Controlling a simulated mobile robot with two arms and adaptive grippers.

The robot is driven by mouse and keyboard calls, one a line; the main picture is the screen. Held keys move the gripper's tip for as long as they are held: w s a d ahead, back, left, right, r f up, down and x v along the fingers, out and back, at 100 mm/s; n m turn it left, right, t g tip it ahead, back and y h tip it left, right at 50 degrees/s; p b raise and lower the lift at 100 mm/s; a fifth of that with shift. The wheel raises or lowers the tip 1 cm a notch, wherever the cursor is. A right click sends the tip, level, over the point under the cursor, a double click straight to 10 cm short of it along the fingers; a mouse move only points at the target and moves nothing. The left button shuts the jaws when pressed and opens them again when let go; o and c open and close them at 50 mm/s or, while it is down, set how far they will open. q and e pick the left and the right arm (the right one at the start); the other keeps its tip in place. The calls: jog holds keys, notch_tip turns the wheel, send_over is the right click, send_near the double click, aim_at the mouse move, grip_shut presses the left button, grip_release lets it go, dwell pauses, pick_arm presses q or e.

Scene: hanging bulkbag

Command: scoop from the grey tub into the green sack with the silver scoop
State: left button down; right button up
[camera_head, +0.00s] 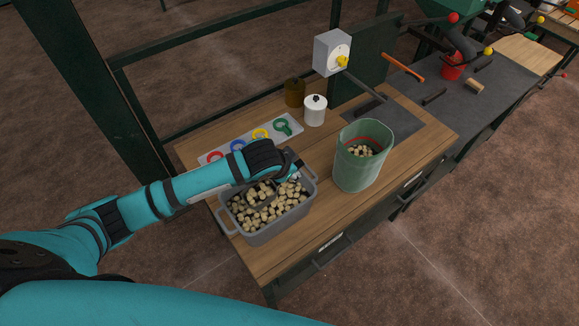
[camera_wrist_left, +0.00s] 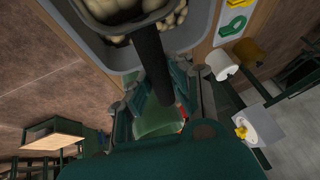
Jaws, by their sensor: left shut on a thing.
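The grey tub (camera_head: 268,236) stands at the table's front left and is filled with pale, chunky pieces. My left gripper (camera_head: 293,172) is above the tub's far side, shut on the scoop's handle. In the left wrist view the gripper (camera_wrist_left: 158,100) holds the dark handle of the scoop (camera_wrist_left: 150,55). The scoop's bowl shows at the top of that view with pale pieces in it, over the tub (camera_wrist_left: 200,22). The green sack (camera_head: 358,172) stands open and upright right of the tub, with some pale pieces inside. My right gripper is out of view.
A strip with coloured rings (camera_head: 250,138) lies behind the tub. A white canister (camera_head: 315,112) and a brown jar (camera_head: 294,92) stand at the back. A grey box with a dial (camera_head: 331,54) is behind the sack. Bare wood (camera_head: 310,222) lies between tub and sack.

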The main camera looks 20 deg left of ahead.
aim_at(297, 162)
pick_arm(q)
jog(key=shift+w+d+r+g+p, duration=0.15)
jog(key=shift+r+p, duration=0.15)
jog(key=shift+p, duration=0.2)
jog(key=shift+w+d+r+g+p, duration=0.15)
jog(key=shift+r+p, duration=0.15)
jog(key=shift+p, duration=0.15)
jog(key=shift+r+y, duration=0.1)
jog(key=shift+y, duration=0.2)
jog(key=shift+w+d+r+g, duration=0.2)
jog(key=shift+w+r+g, duration=0.1)
jog(key=shift+r+g, duration=0.15)
jog(key=shift+d+r, duration=0.1)
jog(key=shift+r, duration=0.05)
